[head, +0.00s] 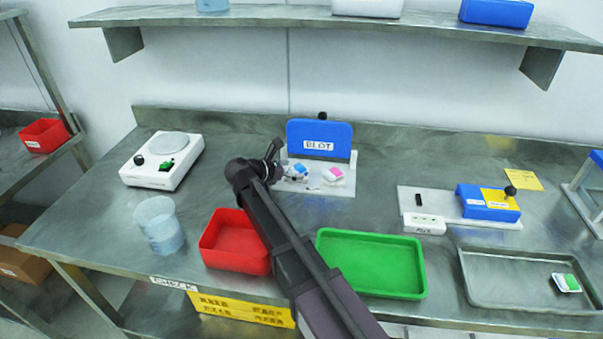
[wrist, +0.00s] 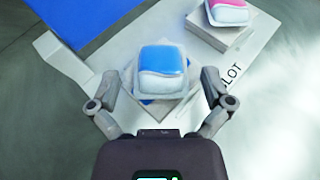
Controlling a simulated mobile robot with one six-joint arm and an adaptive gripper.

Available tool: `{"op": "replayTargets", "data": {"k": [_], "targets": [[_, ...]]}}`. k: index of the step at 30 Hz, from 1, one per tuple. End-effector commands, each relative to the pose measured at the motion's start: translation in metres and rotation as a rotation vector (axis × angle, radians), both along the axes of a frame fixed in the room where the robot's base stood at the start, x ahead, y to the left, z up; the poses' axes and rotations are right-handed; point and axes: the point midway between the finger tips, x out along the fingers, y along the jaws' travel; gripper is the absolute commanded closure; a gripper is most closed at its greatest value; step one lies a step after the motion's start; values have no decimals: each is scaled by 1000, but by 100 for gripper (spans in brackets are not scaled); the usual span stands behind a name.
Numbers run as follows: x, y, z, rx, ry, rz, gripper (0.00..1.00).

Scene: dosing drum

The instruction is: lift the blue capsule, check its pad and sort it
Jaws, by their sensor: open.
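My gripper (wrist: 158,92) is open, with one finger on each side of the capsule and gaps visible between. Whether a finger touches it, I cannot tell. In the head view my arm partly hides the plate's left side. The capsule's underside is hidden. A pink and white capsule (head: 333,174) sits to its right on the same plate.
The blue BLOT panel (head: 320,139) stands behind the plate. A red tray (head: 235,243) and a green tray (head: 372,264) lie in front. A scale (head: 161,160) and a clear container (head: 159,225) stand left.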

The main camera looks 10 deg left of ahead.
Motion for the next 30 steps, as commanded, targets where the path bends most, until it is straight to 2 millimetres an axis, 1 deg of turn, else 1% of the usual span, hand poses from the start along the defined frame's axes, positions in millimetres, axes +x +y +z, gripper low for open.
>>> {"op": "replayTargets", "data": {"k": [15,16,17,18,20,21,22,23,30], "targets": [[0,0,0,0,0,0,0],[0,0,0,0,0,0,3],[0,0,0,0,0,0,12],[0,0,0,0,0,0,24],[0,0,0,0,0,0,42],[0,0,0,0,0,0,53],[0,0,0,0,0,0,62],[0,0,0,0,0,0,69],[0,0,0,0,0,-1,68]]}}
